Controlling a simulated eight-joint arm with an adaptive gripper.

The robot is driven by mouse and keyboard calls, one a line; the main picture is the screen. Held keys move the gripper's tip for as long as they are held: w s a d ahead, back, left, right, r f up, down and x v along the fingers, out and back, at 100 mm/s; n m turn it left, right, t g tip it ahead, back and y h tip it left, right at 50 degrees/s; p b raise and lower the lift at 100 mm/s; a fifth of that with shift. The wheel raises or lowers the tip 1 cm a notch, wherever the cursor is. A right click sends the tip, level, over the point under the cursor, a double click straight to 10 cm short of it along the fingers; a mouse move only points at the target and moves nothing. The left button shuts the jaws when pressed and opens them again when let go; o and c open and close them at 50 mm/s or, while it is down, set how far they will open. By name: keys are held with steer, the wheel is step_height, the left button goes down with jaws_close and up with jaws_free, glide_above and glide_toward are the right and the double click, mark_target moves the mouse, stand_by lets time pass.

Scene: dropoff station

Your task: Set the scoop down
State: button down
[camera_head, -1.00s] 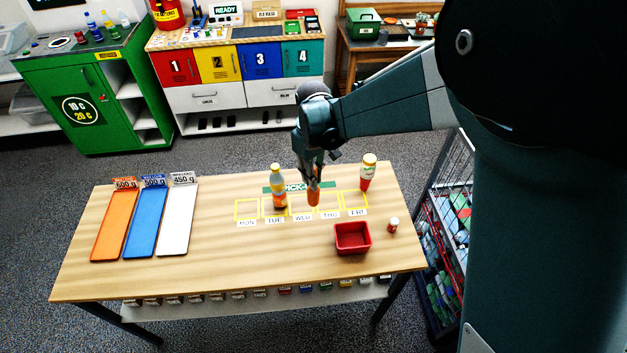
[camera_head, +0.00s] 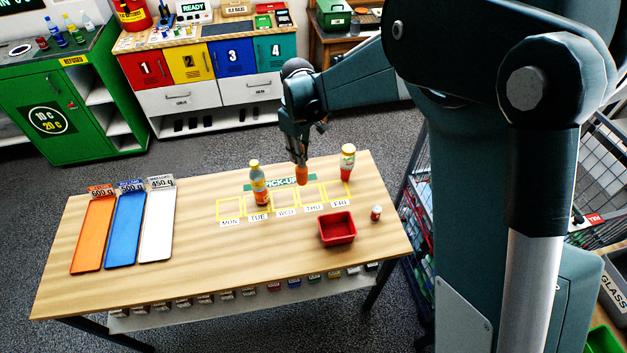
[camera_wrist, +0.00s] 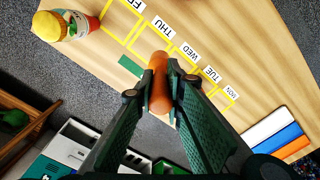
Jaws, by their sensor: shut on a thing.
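My gripper (camera_head: 301,162) is shut on an orange rounded, cylindrical thing (camera_head: 302,176). In the wrist view my gripper (camera_wrist: 158,88) has this orange thing (camera_wrist: 160,82) between its two fingers. No scoop bowl shows, so I cannot tell by shape that it is the scoop. It appears above the back of the table (camera_head: 190,258), near the green PICK-UP label and behind the THU and WED squares. The pictures do not clearly show whether its lower end touches the table.
A yellow-capped bottle (camera_head: 259,184) stands by the TUE square. A red, yellow-topped bottle (camera_head: 347,163) stands behind FRI. A red bin (camera_head: 337,228) and a small jar (camera_head: 376,213) are at front right. Orange, blue and white (camera_head: 158,231) strips lie left. The middle-left tabletop is clear.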

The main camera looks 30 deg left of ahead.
steer(key=w+a+n, duration=0.1)
steer(key=w, duration=0.9)
steer(key=shift+w+b, duration=0.25)
steer(key=shift+b, duration=0.15)
steer(key=shift+r, duration=0.1)
step_height(320, 180, down, 6)
steer(key=shift+p, duration=0.3)
steer(key=shift+a+f, duration=0.1)
steer(key=shift+f, duration=0.15)
steer(key=shift+f, duration=1.9)
steer(key=c, duration=2.5)
jaws_free()
steer(key=shift+o, duration=0.5)
